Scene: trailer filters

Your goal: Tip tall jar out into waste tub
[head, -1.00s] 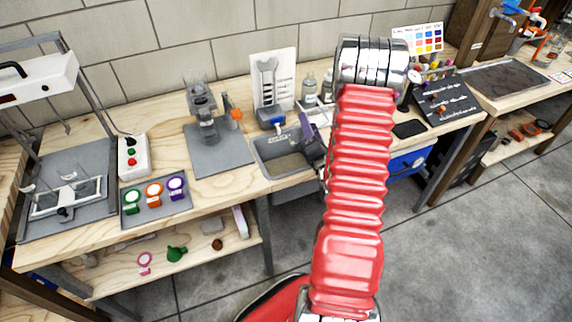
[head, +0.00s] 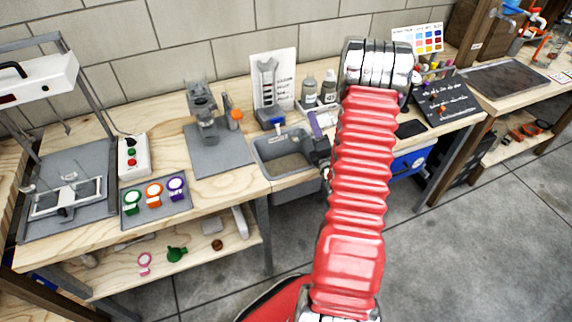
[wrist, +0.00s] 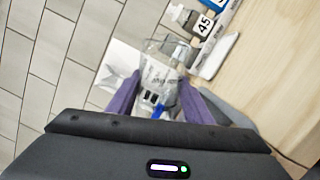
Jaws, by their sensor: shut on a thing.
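The tall jar (wrist: 158,72) is clear, with a pale label or contents and dark marks. In the wrist view it sits between the two purple fingers of my gripper (wrist: 160,100), which is shut on it. In the head view my gripper (head: 316,126) shows only partly, by the right side of the waste tub; my red arm hides much of it, and I cannot make out the jar there. The waste tub (head: 262,163) is grey, open and set at the bench's front, with a sandy-brown bottom. I cannot tell the jar's exact tilt or whether anything leaves it.
Two grey labelled bottles (head: 309,90) stand behind my gripper, near a wrench picture card (head: 273,80). A blue-topped item (head: 278,125) is at the tub's back edge. A grey stand (head: 207,125) is left of the tub. Cups sit on a tray (head: 156,205) further left.

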